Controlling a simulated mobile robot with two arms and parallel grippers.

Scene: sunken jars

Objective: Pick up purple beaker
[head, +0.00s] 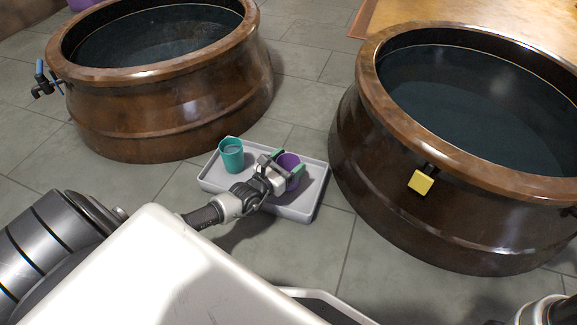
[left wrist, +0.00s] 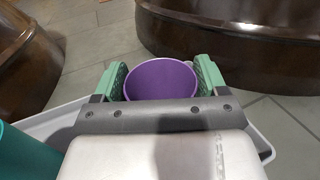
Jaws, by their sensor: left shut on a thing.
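The purple beaker (head: 289,168) stands in the shallow grey tray (head: 297,211) on the floor. It also shows in the left wrist view (left wrist: 160,80), upright and open at the top. My left gripper (head: 279,165) is shut on the purple beaker, with one green finger on each side of it. The beaker's lower part is hidden by the gripper, so I cannot tell whether it touches the tray. In the head view, only a part of my right arm shows at the bottom right corner; its gripper is not seen.
A teal beaker (head: 231,155) stands in the tray left of the gripper, close to it in the left wrist view (left wrist: 22,155). Large brown jars filled with dark liquid rise at the left (head: 165,125) and right (head: 395,195). The right jar bears a yellow tag (head: 421,182).

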